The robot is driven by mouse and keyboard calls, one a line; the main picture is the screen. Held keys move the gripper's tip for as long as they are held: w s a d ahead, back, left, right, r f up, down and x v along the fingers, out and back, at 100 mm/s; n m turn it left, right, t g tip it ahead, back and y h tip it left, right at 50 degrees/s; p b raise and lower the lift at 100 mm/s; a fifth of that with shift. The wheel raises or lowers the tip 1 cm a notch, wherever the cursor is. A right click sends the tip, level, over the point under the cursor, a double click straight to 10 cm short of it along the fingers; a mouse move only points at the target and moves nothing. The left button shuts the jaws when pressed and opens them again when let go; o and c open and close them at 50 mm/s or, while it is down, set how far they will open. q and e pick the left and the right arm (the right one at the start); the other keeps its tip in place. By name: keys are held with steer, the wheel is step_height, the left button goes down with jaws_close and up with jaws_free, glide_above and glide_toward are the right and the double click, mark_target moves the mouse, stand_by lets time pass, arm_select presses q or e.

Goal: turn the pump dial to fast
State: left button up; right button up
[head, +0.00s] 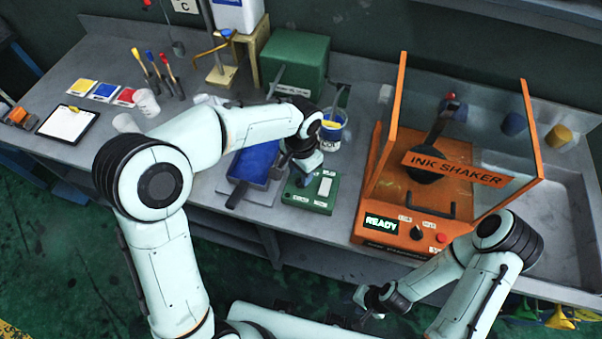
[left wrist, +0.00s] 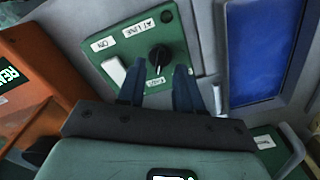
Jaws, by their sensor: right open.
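The pump control is a small green box (head: 322,200) on the bench with a white rocker switch and small labels. In the left wrist view the box (left wrist: 132,38) shows its black dial (left wrist: 159,57) beside the white switch (left wrist: 114,70). The dial has a pale pointer line; its exact setting is too small to tell. My left gripper (left wrist: 159,76) is open, its two dark fingers apart with the dial just beyond and between their tips. In the head view my left gripper (head: 304,170) hides the dial from above. My right gripper (head: 370,300) is open and empty in front of the bench.
An orange ink shaker (head: 400,215) reading READY stands close right of the box. A blue tray (head: 258,162) lies close to its left. An ink cup (head: 330,128) and a green case (head: 296,62) stand behind.

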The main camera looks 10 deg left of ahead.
arm_select(q)
step_height(320, 180, up, 11)
steer(key=p, duration=0.1)
arm_select(e)
steer(key=shift+w+r, duration=0.7)
steer(key=shift+r, duration=0.15)
